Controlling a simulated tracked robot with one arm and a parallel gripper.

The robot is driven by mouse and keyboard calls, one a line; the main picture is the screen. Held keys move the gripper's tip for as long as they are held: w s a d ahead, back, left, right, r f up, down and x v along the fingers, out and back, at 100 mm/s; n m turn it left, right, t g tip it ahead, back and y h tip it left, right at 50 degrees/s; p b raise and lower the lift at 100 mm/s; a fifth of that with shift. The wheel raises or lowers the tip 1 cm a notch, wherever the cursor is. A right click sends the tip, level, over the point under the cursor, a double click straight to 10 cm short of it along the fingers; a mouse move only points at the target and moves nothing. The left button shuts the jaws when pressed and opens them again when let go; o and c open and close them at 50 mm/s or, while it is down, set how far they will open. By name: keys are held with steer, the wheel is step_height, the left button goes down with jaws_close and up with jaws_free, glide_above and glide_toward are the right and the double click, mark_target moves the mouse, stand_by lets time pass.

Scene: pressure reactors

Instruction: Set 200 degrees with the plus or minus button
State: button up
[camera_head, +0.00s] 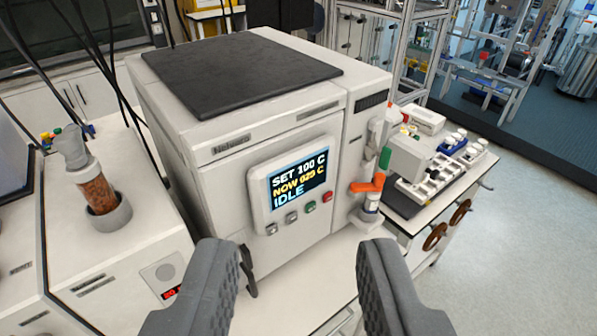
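A white boxy reactor (237,150) with a dark top plate stands in the middle of the camera view. Its front panel has a screen (299,177) that reads "SET 100 C", "NOW 025 C" and "IDLE". Below the screen is a row of small buttons: two grey ones, a left one (271,229) and a right one (292,217), then a green one (310,207) and a red one (327,196). The marks on the grey buttons are too small to read. My gripper (302,262) is open and empty, below and in front of the panel, apart from the buttons.
A white device with a brown-filled vial (98,190) stands at left. An orange-and-green valve fitting (372,183) is at the reactor's right side. A cart with white trays (440,172) stands further right. Open floor (520,230) lies at right.

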stand_by(0.4)
jaws_close()
stand_by(1.5)
